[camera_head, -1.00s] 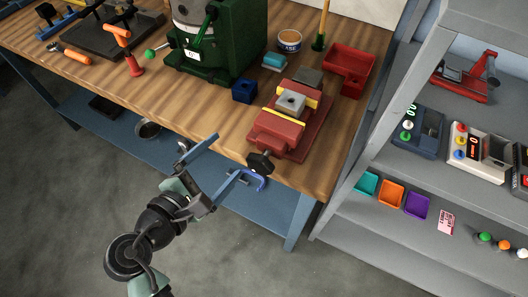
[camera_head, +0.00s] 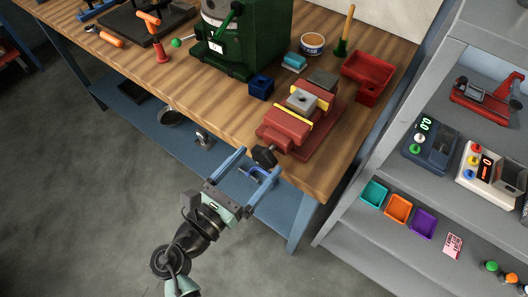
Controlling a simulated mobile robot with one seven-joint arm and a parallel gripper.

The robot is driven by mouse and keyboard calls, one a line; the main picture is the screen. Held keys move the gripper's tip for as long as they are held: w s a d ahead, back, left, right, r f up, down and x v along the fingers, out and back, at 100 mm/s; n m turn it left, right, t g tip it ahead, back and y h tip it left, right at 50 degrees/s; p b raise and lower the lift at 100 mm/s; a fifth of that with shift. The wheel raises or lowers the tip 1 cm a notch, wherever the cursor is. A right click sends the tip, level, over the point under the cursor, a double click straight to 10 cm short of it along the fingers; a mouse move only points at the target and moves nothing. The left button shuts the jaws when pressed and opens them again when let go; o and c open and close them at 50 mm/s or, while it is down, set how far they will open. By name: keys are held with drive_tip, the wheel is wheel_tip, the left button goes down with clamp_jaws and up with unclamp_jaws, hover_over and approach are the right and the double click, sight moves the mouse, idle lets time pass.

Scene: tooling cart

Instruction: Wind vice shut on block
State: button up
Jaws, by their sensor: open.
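The red vice (camera_head: 283,132) sits near the right front corner of the wooden bench, with yellow jaw faces. A grey metal block (camera_head: 299,101) with a hole in its top sits between the jaws; I cannot tell whether both jaws touch it. The vice's black handle knob (camera_head: 264,156) sticks out past the bench's front edge. My gripper (camera_head: 256,176) is open and empty, its two blue fingers pointing up toward the knob. The knob is just beyond the fingertips, in line with the gap between them, and looks apart from them.
A dark blue cube (camera_head: 261,86) and a green machine (camera_head: 245,38) stand left of the vice. A red bin (camera_head: 368,72) is behind it. A grey shelf unit (camera_head: 365,225) stands close on the right.

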sight(260, 160)
drive_tip(key=shift+x, duration=1.7)
drive_tip(key=c, duration=1.4)
drive_tip(key=shift+o, duration=0.2)
drive_tip(key=shift+m, duration=0.3)
